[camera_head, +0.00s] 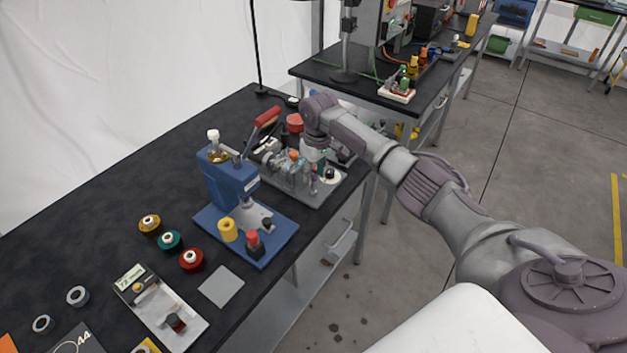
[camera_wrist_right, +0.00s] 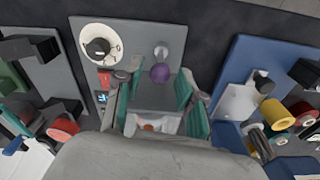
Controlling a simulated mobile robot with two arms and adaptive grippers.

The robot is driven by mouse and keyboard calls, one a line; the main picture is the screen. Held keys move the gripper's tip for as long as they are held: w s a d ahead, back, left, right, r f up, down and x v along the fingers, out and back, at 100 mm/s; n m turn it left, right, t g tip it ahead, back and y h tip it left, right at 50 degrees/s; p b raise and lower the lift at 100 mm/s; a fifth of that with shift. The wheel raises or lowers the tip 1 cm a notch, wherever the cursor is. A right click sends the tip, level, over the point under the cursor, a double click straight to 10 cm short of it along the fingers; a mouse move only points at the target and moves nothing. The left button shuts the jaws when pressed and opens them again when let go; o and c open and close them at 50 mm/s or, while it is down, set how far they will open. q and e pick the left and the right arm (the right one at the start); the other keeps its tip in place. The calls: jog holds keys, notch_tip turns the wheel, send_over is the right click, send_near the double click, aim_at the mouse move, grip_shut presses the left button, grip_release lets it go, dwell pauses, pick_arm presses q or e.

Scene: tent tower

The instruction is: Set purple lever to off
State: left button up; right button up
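The purple lever shows in the right wrist view as a round purple knob (camera_wrist_right: 160,73) on a short stem with a metal pivot, on a grey plate (camera_wrist_right: 140,35). My right gripper (camera_wrist_right: 157,85) is open, its teal-lined fingers apart, one on each side of the knob in the picture. I cannot tell whether a finger touches it. In the head view my right gripper (camera_head: 316,150) hangs over the far fixtures on the black table, and I cannot make out the purple lever there. My left gripper is not in view.
On the grey plate, a white round dial with a black knob (camera_wrist_right: 97,45) sits left of the lever. A blue press (camera_head: 230,185) stands on the black table (camera_head: 100,195), with several coloured spools in front. A second table (camera_head: 310,68) is behind.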

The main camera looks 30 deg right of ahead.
aim_at(316, 178)
jog(key=r, duration=0.8)
jog(key=shift+s+r, duration=0.15)
jog(key=shift+s, duration=0.2)
